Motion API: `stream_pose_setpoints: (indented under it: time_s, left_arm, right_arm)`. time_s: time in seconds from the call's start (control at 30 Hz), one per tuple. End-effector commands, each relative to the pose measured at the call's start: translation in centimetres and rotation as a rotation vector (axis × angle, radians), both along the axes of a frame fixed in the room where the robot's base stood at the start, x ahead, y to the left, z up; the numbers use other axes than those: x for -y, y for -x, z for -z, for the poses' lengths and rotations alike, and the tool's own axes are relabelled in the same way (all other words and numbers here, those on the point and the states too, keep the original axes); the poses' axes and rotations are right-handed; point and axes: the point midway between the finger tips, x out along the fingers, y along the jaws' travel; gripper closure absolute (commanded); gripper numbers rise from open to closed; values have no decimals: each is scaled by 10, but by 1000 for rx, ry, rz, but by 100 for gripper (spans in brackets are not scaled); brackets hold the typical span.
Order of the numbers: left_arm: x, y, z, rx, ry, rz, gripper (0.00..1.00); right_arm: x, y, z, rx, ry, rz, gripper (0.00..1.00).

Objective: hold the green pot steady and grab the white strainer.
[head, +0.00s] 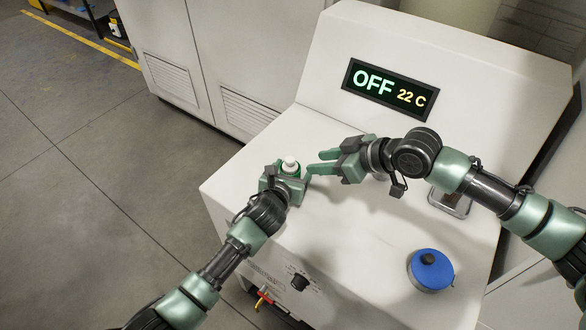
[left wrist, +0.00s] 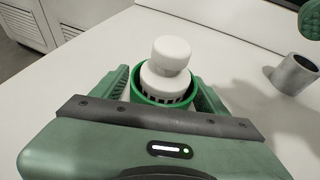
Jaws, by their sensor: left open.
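The green pot (head: 291,173) stands on the white machine top near its left edge. The white strainer (head: 290,162), with a rounded knob and a slotted lower part, sits inside the pot. In the left wrist view the green pot (left wrist: 138,94) shows as a ring around the strainer (left wrist: 170,58). My left gripper (left wrist: 161,92) is open, with one finger on each side of the pot; contact cannot be told. My right gripper (head: 317,162) is open and empty, just right of the pot, its fingers pointing towards it. A green part at the left wrist view's top right looks like its finger.
A grey metal cylinder (left wrist: 294,75) stands right of the pot. A metal square fitting (head: 450,202) is partly under my right arm. A blue lid (head: 430,270) with a black knob lies at front right. The display (head: 390,90) reads OFF, 22 C.

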Motion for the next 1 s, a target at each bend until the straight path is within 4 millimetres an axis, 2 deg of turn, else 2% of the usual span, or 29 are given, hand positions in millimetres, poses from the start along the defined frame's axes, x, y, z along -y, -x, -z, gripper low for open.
stream_pose_setpoints:
  time_s: [0.3, 0.53, 0.87, 1.0]
  left_arm:
    - [1, -2, 1, 0, 0, 0, 26]
    - [1, -2, 1, 0, 0, 0, 90]
    - [1, -2, 1, 0, 0, 0, 91]
    - [1, -2, 1, -1, 0, 0, 91]
  right_arm:
    - [0, 0, 0, 0, 0, 0, 64]
    - [0, 0, 0, 0, 0, 0, 64]
    - [0, 0, 0, 2, 0, 0, 65]
    - [3, -12, -3, 82, 19, -13, 65]
